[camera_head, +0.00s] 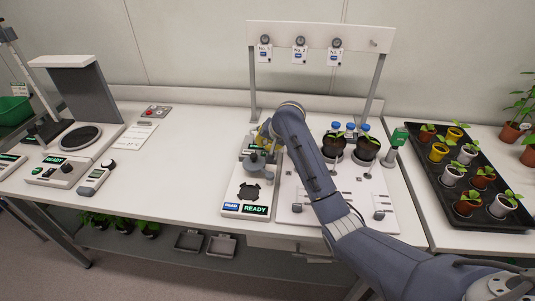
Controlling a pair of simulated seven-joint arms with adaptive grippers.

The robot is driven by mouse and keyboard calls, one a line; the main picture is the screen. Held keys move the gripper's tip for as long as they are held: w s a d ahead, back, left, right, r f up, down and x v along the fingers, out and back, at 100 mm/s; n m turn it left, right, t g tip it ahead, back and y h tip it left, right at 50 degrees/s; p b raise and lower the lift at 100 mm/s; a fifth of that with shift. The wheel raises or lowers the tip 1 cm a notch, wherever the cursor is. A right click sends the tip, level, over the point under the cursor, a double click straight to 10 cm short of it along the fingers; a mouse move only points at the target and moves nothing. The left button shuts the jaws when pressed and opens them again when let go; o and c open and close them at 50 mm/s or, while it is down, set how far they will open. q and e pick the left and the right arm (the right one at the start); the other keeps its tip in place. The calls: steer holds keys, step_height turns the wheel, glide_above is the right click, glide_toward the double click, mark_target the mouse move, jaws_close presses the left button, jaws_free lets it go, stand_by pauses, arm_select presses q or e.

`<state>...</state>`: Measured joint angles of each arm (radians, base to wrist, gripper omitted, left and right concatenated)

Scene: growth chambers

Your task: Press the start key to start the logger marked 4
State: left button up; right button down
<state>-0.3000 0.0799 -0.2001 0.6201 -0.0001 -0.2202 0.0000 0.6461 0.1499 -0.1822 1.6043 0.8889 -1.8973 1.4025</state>
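No marking 4 is legible on anything in view. My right arm reaches in from the lower right across the white board. My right gripper (258,158) is over the back part of the white device, and its fingers are too small and overlapped to tell open from shut. My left gripper is not in view.
The white board (291,212) holds two dark pots (367,148) with seedlings, partly behind my arm. A frame (320,37) with tags No. 1 to No. 3 rises behind. A black tray (440,199) of potted plants is right.

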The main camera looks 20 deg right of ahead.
steer(key=shift+r, duration=0.1)
steer(key=shift+r, duration=2.4)
